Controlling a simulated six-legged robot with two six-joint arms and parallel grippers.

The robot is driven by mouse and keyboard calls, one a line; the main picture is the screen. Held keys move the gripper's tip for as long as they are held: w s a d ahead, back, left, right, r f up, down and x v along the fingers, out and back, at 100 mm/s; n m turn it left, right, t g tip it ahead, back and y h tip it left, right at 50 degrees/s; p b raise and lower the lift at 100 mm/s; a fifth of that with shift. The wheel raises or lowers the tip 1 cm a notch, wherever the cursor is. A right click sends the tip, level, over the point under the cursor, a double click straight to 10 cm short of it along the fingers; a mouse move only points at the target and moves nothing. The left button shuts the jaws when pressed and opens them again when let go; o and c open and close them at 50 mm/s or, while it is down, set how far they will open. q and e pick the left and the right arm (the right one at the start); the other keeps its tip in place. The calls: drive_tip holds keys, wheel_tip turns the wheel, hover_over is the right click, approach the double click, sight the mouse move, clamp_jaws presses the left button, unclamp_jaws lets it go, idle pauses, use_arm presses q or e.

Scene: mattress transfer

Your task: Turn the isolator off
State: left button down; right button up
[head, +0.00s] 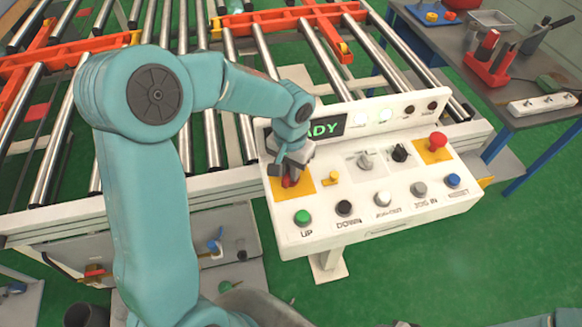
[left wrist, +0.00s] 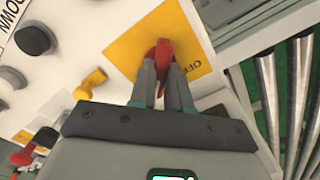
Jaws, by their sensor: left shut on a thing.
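The isolator is a red rotary handle (head: 289,182) on a yellow plate (head: 306,183) at the left end of the white control panel. My left gripper (head: 290,171) reaches down over it and hides most of it in the head view. In the left wrist view, the two fingers of my left gripper (left wrist: 161,80) are closed on either side of the red handle (left wrist: 164,50). The word OFF shows on the yellow plate (left wrist: 195,52), to the right of the handle. The handle's exact angle is hard to tell. My right gripper is not in view.
The panel (head: 375,222) carries a green button (head: 302,217), a yellow key-like switch (head: 331,178), several other knobs and a red mushroom button (head: 437,140). Its display (head: 322,129) reads "ADY", partly hidden. A roller conveyor (head: 245,55) lies behind, a workbench (head: 520,110) at right.

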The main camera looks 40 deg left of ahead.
use_arm(q)
drive_tip(key=shift+w+f+n+b, duration=0.1)
drive_tip(key=shift+n+b, duration=0.7)
drive_tip(key=shift+b, duration=0.05)
drive_tip(key=shift+n+b, duration=1)
drive_tip(key=shift+n, duration=0.2)
drive_tip(key=n+b, duration=0.1)
drive_tip(key=n, duration=0.1)
drive_tip(key=shift+n+b, duration=0.35)
drive_tip(key=shift+n, duration=0.05)
drive_tip(key=n+b, duration=0.1)
drive_tip(key=n, duration=0.2)
drive_tip(key=shift+n+b, duration=0.3)
drive_tip(key=shift+b, duration=0.1)
drive_tip(key=n, duration=0.1)
drive_tip(key=n+b, duration=0.1)
drive_tip(key=n, duration=0.1)
drive_tip(key=shift+r+n, duration=0.2)
drive_tip(key=shift+n, duration=0.1)
drive_tip(key=shift+n+b, duration=0.7)
drive_tip(key=shift+n, duration=1.2)
drive_tip(key=shift+a+r, duration=0.1)
